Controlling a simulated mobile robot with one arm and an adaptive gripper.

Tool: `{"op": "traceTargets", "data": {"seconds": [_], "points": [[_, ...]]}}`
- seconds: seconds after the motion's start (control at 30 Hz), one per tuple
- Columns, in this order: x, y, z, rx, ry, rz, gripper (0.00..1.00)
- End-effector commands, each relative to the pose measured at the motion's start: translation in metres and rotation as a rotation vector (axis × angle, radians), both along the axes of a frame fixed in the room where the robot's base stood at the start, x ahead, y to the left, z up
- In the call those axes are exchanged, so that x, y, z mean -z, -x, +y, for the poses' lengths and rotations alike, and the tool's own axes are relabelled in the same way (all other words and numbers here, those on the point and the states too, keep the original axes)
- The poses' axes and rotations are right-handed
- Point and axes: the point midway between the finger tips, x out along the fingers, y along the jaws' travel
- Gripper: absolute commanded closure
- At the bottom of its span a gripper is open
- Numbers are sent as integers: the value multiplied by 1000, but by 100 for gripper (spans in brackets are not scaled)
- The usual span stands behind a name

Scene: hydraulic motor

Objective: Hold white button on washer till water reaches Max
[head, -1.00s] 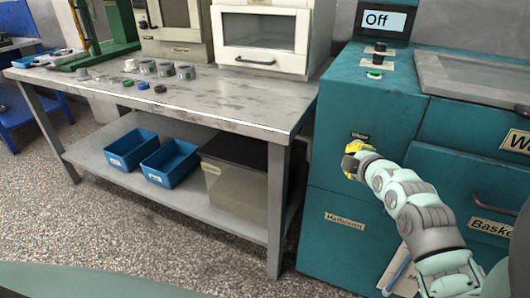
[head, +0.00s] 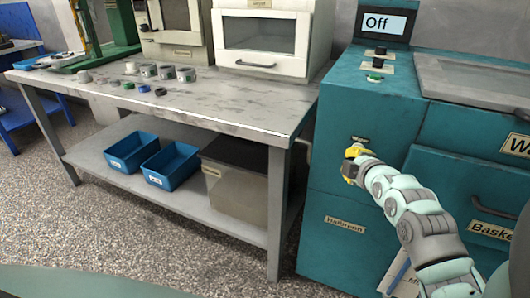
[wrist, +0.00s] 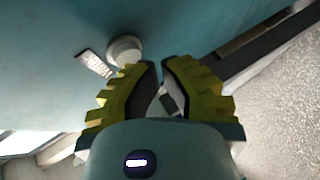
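The teal washer (head: 355,110) stands at the right. Its white button (head: 354,151) is on the front face under a small label, just above my gripper (head: 350,172). In the wrist view the white round button (wrist: 125,49) is up and left of my gripper's yellow fingertips (wrist: 159,64), beside a white label (wrist: 94,64). The fingers are drawn together with a narrow gap at the tips and hold nothing. They look close to the washer face; contact with the button is not evident. The display (head: 384,22) reads "Off". No water level is visible.
A green button (head: 375,78) and a dark knob (head: 380,51) sit on the washer top. Left of the washer is a metal table (head: 210,100) with small parts and a white cabinet (head: 262,42). Blue bins (head: 171,165) stand on its lower shelf.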

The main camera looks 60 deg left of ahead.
Motion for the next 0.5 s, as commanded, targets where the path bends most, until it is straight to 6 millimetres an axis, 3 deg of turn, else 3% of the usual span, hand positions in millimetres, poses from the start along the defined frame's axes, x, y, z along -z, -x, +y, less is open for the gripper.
{"op": "traceTargets", "data": {"seconds": [0.5], "points": [[0,8,-6,2,1,1,100]]}}
